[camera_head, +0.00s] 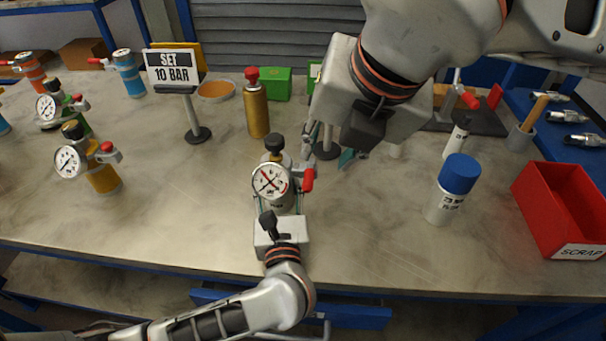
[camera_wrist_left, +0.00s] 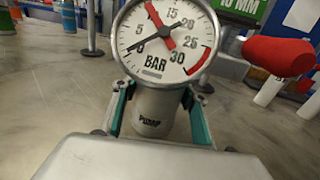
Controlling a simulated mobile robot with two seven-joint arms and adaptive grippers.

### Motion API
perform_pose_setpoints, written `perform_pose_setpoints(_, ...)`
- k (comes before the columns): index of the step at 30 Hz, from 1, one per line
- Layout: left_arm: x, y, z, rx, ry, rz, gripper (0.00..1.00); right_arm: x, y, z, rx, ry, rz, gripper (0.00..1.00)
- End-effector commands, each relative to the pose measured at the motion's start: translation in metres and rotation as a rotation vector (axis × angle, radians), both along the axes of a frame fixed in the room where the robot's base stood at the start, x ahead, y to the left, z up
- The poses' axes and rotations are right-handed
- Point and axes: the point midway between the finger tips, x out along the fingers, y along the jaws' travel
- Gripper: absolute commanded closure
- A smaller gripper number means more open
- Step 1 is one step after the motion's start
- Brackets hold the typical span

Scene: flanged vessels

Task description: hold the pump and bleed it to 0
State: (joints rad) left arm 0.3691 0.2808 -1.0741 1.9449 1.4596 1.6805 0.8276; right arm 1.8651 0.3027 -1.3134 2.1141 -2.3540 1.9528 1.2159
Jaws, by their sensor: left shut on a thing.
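The pump is a silver cylinder (camera_wrist_left: 155,112) with a white dial gauge (camera_head: 271,180), a dark knob (camera_head: 274,143) on top and a red-gripped lever (camera_head: 308,180) on its right side. My left gripper (camera_head: 278,208) is shut around the pump's body from the front; its teal pads flank the body in the wrist view. The gauge (camera_wrist_left: 166,40) fills the top of that view. Red strokes cross its face, and a black needle points to the lower left, near the low end. My right gripper (camera_head: 328,150) is open, behind and right of the pump, with fingers apart.
A "SET 10 BAR" sign (camera_head: 173,68) and a gold bottle (camera_head: 255,108) stand behind. Yellow pump-like vessel (camera_head: 102,178) stands left. A blue-capped can (camera_head: 452,190) and red scrap bin (camera_head: 570,210) stand right. Bench (camera_head: 370,235) in front is clear.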

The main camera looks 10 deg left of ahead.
Motion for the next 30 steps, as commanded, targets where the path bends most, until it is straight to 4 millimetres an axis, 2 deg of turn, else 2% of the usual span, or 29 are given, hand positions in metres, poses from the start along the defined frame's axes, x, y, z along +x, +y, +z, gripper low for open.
perform_pose_setpoints(24, 0.0001, -0.0001, 0.0007, 0.0, -0.001, 0.0, 0.92, 0.0001, 0.0, 0.0001, 0.0, 0.0, 0.0, 0.69)
perform_pose_setpoints(25, 0.0001, -0.0001, 0.0007, 0.0, -0.001, 0.0, 0.52, 0.0001, 0.0, 0.0001, 0.0, 0.0, 0.0, 0.69)
perform_pose_setpoints(27, 0.0001, -0.0001, 0.0007, 0.0, -0.001, 0.0, 0.37, 0.0001, 0.0, 0.0001, 0.0, 0.0, 0.0, 0.69)
perform_pose_setpoints(30, 0.0001, -0.0001, 0.0005, 0.0, -0.001, 0.0, 0.37, 0.0001, 0.0, 0.0001, 0.0, 0.0, 0.0, 0.69)
